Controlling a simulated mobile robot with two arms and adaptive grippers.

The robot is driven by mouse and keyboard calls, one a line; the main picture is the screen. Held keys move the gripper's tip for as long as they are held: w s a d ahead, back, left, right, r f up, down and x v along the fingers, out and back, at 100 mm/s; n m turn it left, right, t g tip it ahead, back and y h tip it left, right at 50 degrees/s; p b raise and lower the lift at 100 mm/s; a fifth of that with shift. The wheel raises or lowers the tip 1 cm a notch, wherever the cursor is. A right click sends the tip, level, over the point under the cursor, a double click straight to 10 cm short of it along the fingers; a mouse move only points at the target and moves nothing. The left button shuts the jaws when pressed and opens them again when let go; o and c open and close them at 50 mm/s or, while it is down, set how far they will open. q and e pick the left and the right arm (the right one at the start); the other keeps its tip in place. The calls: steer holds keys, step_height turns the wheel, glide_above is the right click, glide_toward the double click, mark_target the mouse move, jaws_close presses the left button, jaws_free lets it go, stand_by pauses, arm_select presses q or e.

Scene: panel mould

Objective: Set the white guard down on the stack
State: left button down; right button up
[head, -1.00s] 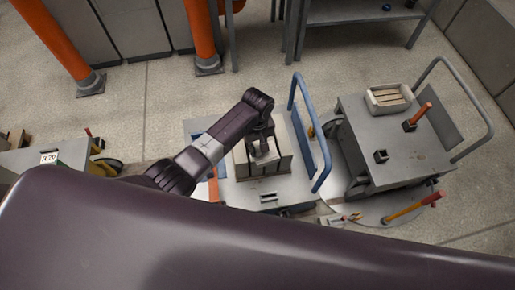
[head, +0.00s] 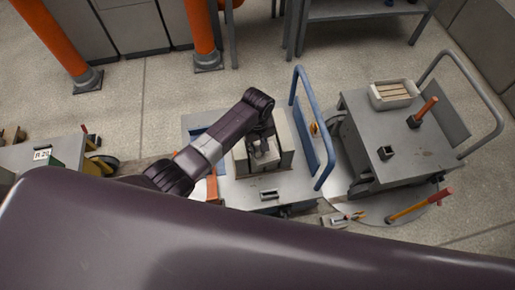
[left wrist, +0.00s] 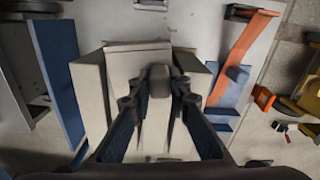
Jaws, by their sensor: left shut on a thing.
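The pale, off-white guard (left wrist: 127,66) fills the middle of the left wrist view, with a grey knob-like grip on top. My left gripper (left wrist: 160,88) is shut on this grip, with a finger on either side. In the head view my left gripper (head: 264,150) points down over the pale block-like stack (head: 284,158) on the trolley. Pale side blocks (left wrist: 90,92) show beside the guard. The guard's underside is hidden, so I cannot tell whether it touches the stack. My right gripper is not in view.
The stack stands on a grey trolley (head: 235,190) with a blue push handle (head: 327,150) close on its right. A second grey cart (head: 365,125) carries a tray (head: 392,94) and an orange-handled tool (head: 427,108). Orange posts (head: 200,35) stand behind.

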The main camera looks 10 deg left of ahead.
arm_select(q)
steer(key=shift+f, duration=0.55)
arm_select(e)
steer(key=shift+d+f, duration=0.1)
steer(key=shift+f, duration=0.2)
arm_select(q)
steer(key=c, duration=1.7)
jaws_free()
steer(key=shift+c, duration=0.2)
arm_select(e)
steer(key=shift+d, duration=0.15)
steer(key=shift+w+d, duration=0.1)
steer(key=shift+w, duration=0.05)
arm_select(q)
step_height(320, 180, up, 12)
steer(key=shift+r, duration=0.1)
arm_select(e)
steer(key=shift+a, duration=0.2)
